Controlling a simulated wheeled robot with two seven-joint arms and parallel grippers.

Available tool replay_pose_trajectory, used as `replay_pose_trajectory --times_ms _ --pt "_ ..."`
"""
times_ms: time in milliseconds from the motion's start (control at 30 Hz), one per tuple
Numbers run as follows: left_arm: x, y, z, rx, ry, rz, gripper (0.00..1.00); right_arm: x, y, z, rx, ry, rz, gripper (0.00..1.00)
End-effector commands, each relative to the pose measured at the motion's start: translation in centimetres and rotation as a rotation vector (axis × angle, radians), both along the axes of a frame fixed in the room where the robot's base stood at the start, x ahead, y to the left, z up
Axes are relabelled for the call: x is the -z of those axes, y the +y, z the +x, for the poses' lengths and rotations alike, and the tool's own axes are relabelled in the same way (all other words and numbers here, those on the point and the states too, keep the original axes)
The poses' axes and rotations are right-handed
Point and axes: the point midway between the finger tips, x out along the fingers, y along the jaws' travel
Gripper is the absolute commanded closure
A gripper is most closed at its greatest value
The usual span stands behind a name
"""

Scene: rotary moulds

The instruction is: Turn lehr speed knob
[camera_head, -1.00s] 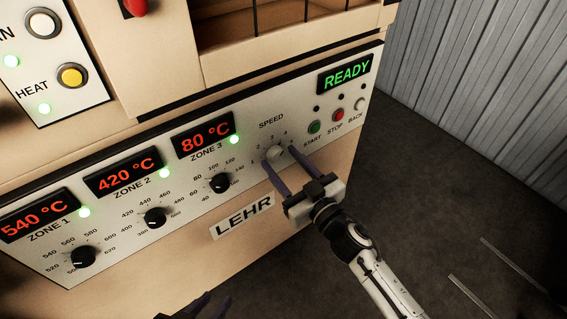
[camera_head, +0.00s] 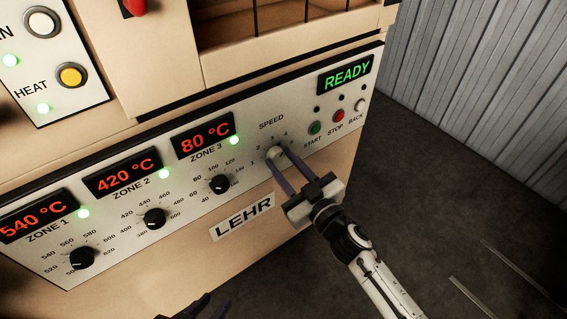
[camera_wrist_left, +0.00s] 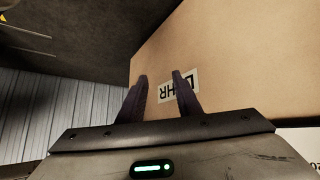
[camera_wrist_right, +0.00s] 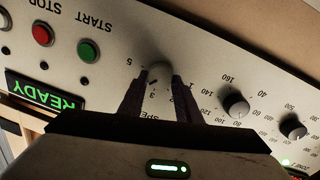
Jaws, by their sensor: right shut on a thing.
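The grey lehr speed knob (camera_head: 274,153) sits under the SPEED label on the white control panel, and it also shows in the right wrist view (camera_wrist_right: 159,72). My right gripper (camera_head: 279,154) is shut on the knob, one finger on each side of it. In the right wrist view the fingers (camera_wrist_right: 160,80) close around it, and scale figures show around it. My left gripper (camera_wrist_left: 160,78) is open and empty, low in front of the machine below the panel. Only its fingertips (camera_head: 205,303) show at the bottom of the head view.
Three black zone knobs, such as the ZONE 3 knob (camera_head: 220,184), lie to the left. The green START (camera_head: 315,127), red STOP (camera_head: 338,115) and white BACK (camera_head: 360,104) buttons lie to the right. The display (camera_head: 346,74) reads READY. Floor at right is clear.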

Motion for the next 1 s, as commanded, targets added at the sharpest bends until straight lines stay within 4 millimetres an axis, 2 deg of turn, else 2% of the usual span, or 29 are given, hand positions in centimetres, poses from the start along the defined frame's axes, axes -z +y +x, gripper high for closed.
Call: replay_pose_trajectory --times_ms 233,1000 --pt "0.8 0.0 0.0 0.0 0.002 -0.002 0.69 0.3 0.0 0.0 0.002 -0.119 -0.165 0.92" --pt "1.6 -0.3 -0.1 -0.015 -0.017 -0.033 0.69 0.6 0.0 -0.1 0.0 -0.55 -0.76 0.92"
